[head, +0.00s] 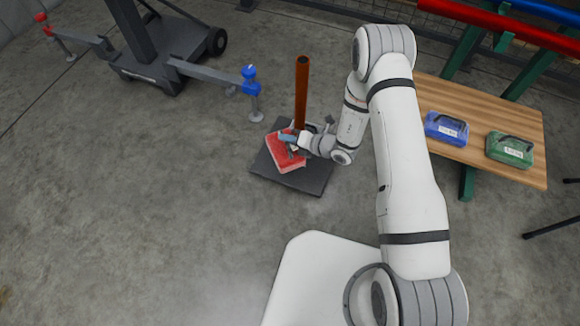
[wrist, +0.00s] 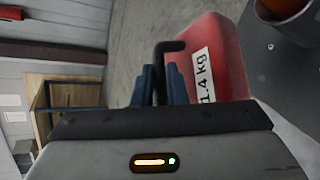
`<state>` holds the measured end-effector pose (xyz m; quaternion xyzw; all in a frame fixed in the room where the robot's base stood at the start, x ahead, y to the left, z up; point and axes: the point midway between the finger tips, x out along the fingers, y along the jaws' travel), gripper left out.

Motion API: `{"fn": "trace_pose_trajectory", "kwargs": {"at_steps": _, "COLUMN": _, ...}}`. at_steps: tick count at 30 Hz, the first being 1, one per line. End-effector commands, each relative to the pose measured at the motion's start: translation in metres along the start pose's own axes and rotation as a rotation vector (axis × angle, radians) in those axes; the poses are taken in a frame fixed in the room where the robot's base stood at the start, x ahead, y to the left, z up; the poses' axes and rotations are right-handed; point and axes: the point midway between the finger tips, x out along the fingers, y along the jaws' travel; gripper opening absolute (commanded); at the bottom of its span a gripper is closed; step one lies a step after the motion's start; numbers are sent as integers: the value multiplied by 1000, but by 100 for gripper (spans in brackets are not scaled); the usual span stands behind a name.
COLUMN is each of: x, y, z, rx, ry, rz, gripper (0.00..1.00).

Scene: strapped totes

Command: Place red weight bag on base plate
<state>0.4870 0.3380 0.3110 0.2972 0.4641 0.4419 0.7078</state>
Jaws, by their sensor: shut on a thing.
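The red weight bag (head: 283,158) is at the dark square base plate (head: 311,184), over its left part beside the brown upright post (head: 302,92). I cannot tell whether the bag rests on the plate or hangs just above it. My gripper (head: 289,139) is at the top of the bag. In the wrist view the fingers (wrist: 160,85) are shut on the bag's dark handle (wrist: 167,52), and the red bag (wrist: 218,62) shows its "1.4 kg" label. The base plate (wrist: 270,75) and the post's lower end (wrist: 283,12) show at the right there.
A wooden bench (head: 480,110) at the right carries a blue bag (head: 447,128) and a green bag (head: 510,149). A grey wheeled stand (head: 150,60) with a blue-topped leg (head: 250,80) is at upper left. The floor left of the plate is clear.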

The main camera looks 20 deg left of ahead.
Motion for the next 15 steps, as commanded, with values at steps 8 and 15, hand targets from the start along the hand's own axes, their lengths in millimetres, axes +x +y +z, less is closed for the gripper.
{"fn": "trace_pose_trajectory", "kwargs": {"at_steps": 8, "x": 19, "y": -40, "z": -16, "rx": 4, "ry": -11, "rz": -1, "gripper": 0}}
{"fn": "trace_pose_trajectory", "kwargs": {"at_steps": 15, "x": 40, "y": -82, "z": -37, "rx": 2, "ry": -10, "rz": 0, "gripper": 0}}
